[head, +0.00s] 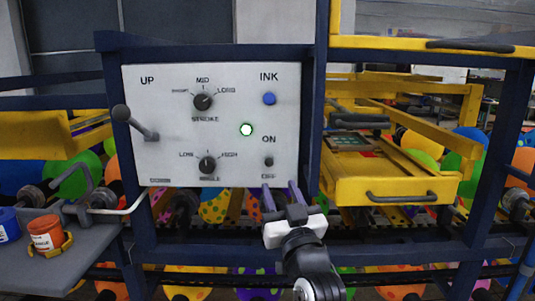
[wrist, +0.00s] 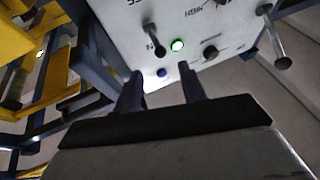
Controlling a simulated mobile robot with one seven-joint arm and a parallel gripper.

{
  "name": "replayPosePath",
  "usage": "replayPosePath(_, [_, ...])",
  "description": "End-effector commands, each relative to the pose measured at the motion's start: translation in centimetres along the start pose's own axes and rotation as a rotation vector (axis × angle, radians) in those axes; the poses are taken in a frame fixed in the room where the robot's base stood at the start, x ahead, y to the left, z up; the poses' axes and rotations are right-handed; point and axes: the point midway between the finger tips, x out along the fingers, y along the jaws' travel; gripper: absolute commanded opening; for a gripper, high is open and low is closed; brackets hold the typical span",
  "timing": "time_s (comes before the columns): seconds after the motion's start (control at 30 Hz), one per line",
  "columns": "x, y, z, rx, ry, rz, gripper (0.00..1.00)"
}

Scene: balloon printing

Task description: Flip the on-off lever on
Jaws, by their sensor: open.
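The on-off lever (head: 269,161) is a small dark toggle low on the right of the white control panel (head: 225,105). It sits between the ON and OFF labels, with its tip closer to OFF. My gripper (head: 280,189) is open and empty, fingers pointing up, just below the lever and the panel's lower edge, apart from the lever. In the wrist view the panel shows rotated, and the lever (wrist: 152,38) stands out beyond my fingertips (wrist: 160,70).
The panel also carries a blue ink button (head: 269,98), a lit green light (head: 246,129), two dark knobs and a long up-down lever (head: 135,122) on the left. A blue frame post (head: 312,130) and yellow tray (head: 390,188) stand right. A grey shelf with ink jars is lower left.

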Motion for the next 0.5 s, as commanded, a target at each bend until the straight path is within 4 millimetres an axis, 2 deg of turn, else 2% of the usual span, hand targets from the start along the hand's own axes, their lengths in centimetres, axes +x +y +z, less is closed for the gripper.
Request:
replayPosePath(0.03, [1.3, -0.1, -0.4, 0.003, 0.000, -0.003, 0.41])
replayPosePath(0.3, [7.2, -0.1, -0.5, 0.001, 0.000, -0.002, 0.41])
replayPosePath(0.5, [10.1, -0.1, -0.3, 0.001, 0.001, -0.002, 0.41])
